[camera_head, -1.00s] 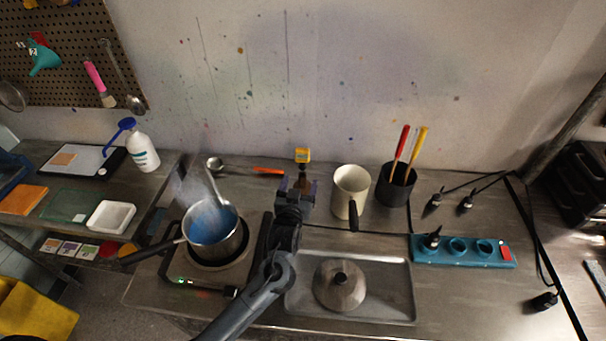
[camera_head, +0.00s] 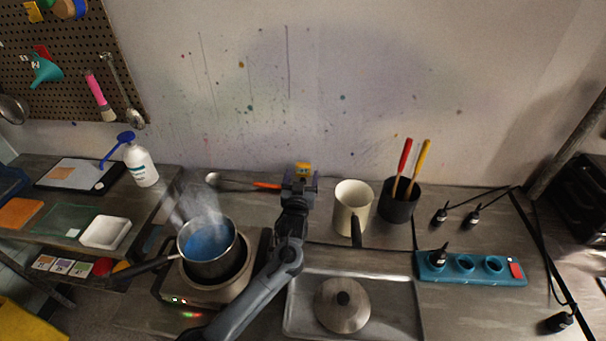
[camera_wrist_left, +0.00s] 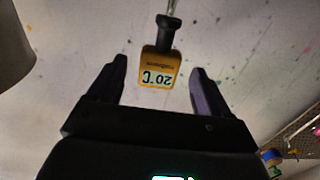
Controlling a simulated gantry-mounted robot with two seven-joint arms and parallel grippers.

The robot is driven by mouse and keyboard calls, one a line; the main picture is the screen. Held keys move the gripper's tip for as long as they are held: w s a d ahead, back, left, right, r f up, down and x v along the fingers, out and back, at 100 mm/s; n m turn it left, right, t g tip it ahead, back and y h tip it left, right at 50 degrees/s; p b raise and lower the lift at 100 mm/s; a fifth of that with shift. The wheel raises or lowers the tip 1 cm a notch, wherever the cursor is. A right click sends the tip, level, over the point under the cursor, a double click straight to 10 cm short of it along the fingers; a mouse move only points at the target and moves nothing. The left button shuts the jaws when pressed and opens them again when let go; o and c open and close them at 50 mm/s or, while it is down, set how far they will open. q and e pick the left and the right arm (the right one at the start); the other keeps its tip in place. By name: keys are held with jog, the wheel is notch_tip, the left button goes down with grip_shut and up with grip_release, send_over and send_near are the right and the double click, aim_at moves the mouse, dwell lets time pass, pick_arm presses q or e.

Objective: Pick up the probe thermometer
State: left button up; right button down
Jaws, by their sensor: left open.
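The probe thermometer has a yellow head; it shows in the head view (camera_head: 302,168) near the back wall, just beyond my left gripper (camera_head: 300,188). In the left wrist view the thermometer (camera_wrist_left: 158,70) shows a display reading 20°C, upside down in the picture, with a black collar and a thin probe running up out of the frame. My left gripper (camera_wrist_left: 159,78) is open, with its fingertips on either side of the yellow head in the picture and a visible gap on each side. I cannot tell how far the head lies between the fingers in depth. My right gripper is not in view.
A steaming pot of blue liquid (camera_head: 208,243) sits on a hot plate left of my arm. An orange-handled spoon (camera_head: 265,185) lies left of the gripper.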

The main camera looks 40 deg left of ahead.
aim_at(303, 174)
pick_arm(q)
jog(key=shift+x, duration=1.55)
jog(key=shift+f, duration=0.1)
jog(key=shift+c, duration=0.4)
jog(key=c, duration=1)
